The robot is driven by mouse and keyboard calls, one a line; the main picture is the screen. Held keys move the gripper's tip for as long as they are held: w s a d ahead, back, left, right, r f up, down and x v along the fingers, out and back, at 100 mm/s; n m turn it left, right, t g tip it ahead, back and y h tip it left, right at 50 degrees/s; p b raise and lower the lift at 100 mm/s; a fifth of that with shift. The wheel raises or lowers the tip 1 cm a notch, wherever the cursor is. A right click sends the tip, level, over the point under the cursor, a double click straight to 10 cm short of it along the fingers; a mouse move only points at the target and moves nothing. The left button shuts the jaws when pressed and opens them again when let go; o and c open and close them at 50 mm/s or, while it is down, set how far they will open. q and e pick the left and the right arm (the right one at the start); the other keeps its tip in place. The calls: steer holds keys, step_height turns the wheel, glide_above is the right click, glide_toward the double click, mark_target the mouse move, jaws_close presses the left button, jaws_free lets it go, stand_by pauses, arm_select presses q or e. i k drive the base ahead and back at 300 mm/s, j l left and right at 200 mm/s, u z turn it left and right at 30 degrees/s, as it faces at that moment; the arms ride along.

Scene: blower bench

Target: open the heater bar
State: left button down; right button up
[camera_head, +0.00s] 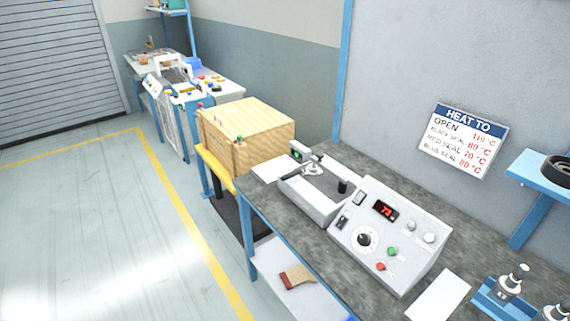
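A light grey heater unit (313,202) stands on the dark bench top, left of the control box. A bar with a black upright knob (343,186) lies along its top; I cannot tell whether the bar is fully down. A small green light (297,154) shows at its far end. The white control box (391,236) has a lit red display (385,210), too small to read surely, a black dial (365,240), and green and red buttons. Neither of my grippers is in view.
A wall sign (463,139) reads "HEAT TO" with several temperatures. A wooden crate (246,135) stands beyond the bench. White sheets lie at both ends of the bench. A blue holder (504,303) with metal-topped items is at the lower right. The floor at left is clear.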

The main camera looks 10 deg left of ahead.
mark_target(317, 159)
steer(key=i+j+u, duration=0.25)
steer(key=i+u, duration=0.15)
steer(key=i+j+u, duration=0.15)
steer(key=i+u, duration=0.25)
